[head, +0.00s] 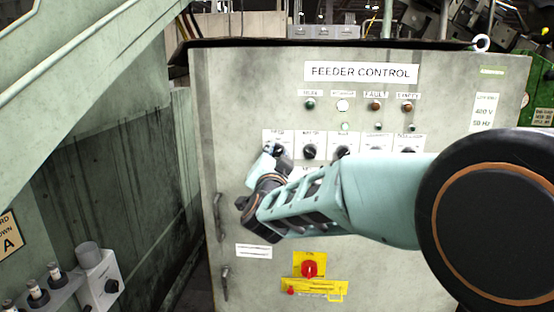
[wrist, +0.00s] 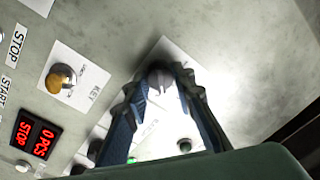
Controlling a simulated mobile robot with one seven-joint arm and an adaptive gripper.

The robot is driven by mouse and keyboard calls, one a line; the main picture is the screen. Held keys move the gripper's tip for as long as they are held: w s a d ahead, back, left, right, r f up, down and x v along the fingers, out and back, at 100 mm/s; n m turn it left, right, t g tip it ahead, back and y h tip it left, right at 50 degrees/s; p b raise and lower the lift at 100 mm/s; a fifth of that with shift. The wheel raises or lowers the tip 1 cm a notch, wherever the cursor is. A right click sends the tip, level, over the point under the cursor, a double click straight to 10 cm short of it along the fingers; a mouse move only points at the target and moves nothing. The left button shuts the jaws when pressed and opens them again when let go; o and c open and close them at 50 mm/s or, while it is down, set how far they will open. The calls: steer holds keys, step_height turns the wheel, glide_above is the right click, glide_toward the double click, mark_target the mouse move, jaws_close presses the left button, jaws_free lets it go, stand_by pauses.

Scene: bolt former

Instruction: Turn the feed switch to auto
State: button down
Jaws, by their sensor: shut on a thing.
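The feed switch is a rotary knob (wrist: 160,80) on a white label plate. It is the leftmost knob in the row on the grey feeder control panel (head: 240,95). My gripper (wrist: 161,76) is shut on this knob, one finger on each side. The fingers also hide much of the plate's print in the wrist view. I cannot read the knob's pointing direction or the auto mark.
Other black knobs (head: 309,152) sit close to the right in the same row. Indicator lamps (head: 342,106) are above. A red switch on yellow (head: 309,269) is below. The wrist view shows a key switch (wrist: 60,78) and a red-lit display (wrist: 34,134). A sloping green beam (head: 85,70) stands left.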

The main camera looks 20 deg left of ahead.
stand_by(0.3)
steer(key=c, duration=1.6)
jaws_free()
steer(key=v, duration=1.2)
steer(key=shift+r, duration=0.1)
